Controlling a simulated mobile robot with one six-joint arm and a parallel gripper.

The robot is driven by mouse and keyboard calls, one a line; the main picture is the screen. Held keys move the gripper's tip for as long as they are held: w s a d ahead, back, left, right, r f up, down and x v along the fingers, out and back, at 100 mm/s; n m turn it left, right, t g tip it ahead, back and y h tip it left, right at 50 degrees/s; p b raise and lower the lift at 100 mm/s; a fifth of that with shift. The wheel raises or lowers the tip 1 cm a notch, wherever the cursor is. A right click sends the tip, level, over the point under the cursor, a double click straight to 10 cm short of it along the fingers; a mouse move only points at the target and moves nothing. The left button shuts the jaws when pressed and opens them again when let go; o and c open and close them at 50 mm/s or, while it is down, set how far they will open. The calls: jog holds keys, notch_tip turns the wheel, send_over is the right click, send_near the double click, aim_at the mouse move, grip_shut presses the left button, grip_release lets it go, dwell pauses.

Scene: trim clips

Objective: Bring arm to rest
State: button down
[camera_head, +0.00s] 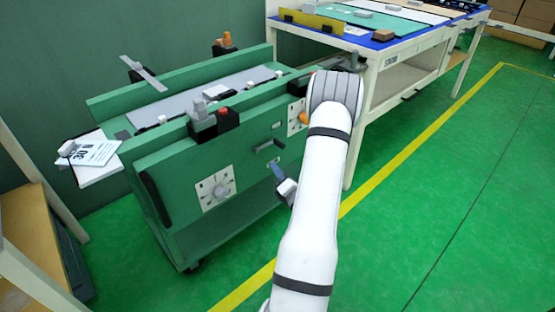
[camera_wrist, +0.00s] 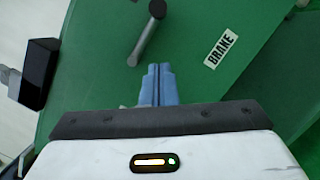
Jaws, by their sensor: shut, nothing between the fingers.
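My white arm reaches up from the bottom of the head view and bends over beside the green machine (camera_head: 165,165). My gripper (camera_head: 277,171) hangs in front of the machine's front panel, its blue fingers pointing toward the panel. In the wrist view the blue fingers of my gripper (camera_wrist: 158,84) are together and hold nothing. A grey lever handle (camera_wrist: 147,42) and a white BRAKE label (camera_wrist: 219,48) lie beyond the fingertips on the green surface. Whether the fingertips touch anything is unclear, but a gap to the handle seems to show.
A white-framed table (camera_head: 385,62) with a blue top stands behind my arm at the right. A paper label (camera_head: 92,152) lies on the machine's left end shelf. Green floor with a yellow line (camera_head: 400,160) is open at the right.

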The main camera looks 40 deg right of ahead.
jog(key=p+v, duration=0.1)
jog(key=v, duration=0.6)
jog(key=shift+s+a, duration=0.15)
